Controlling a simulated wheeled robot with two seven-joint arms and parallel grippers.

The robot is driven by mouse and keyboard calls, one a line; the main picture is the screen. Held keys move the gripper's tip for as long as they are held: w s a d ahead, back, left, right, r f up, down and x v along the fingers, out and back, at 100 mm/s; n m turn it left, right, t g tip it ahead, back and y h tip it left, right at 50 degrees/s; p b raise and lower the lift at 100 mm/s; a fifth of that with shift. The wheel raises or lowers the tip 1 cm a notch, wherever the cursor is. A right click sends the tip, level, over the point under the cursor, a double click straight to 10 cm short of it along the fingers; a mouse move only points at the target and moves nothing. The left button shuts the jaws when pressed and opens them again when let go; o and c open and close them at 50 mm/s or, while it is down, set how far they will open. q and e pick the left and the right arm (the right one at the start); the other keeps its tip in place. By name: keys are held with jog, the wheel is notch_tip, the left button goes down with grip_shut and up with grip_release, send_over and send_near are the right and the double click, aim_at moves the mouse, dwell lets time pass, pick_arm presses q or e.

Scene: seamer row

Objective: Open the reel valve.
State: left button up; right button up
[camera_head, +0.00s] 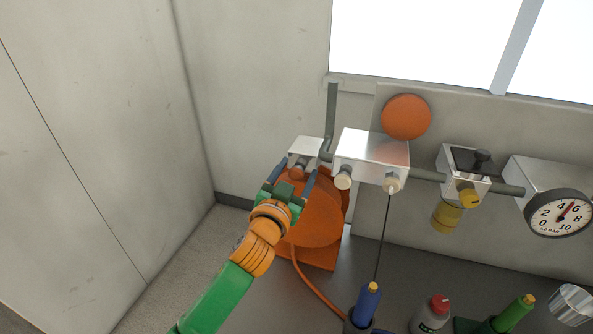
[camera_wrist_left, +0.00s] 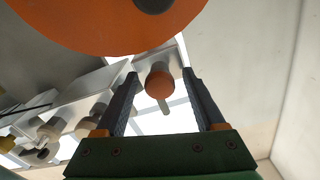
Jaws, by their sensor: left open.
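The reel valve shows as an orange-brown knob (camera_wrist_left: 158,82) with a short stem-like part on a pale metal block. In the head view the block (camera_head: 306,148) sits on the wall pipe above the orange hose reel (camera_head: 318,222), with the knob (camera_head: 297,172) partly behind my fingers. My left gripper (camera_head: 298,168) is open, its two dark fingers pointing up at the block. In the left wrist view the knob lies between the fingertips of the gripper (camera_wrist_left: 160,74), with a gap visible on each side. My right gripper is not in view.
A larger metal block (camera_head: 372,155) with two fittings stands right of the valve. A thin line hangs from it to a blue tool (camera_head: 366,303). Further right are a regulator (camera_head: 464,165) and a pressure gauge (camera_head: 560,213). A bottle (camera_head: 432,314) stands below. The left wall area is clear.

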pick_arm(q)
grip_shut()
dwell(1.4)
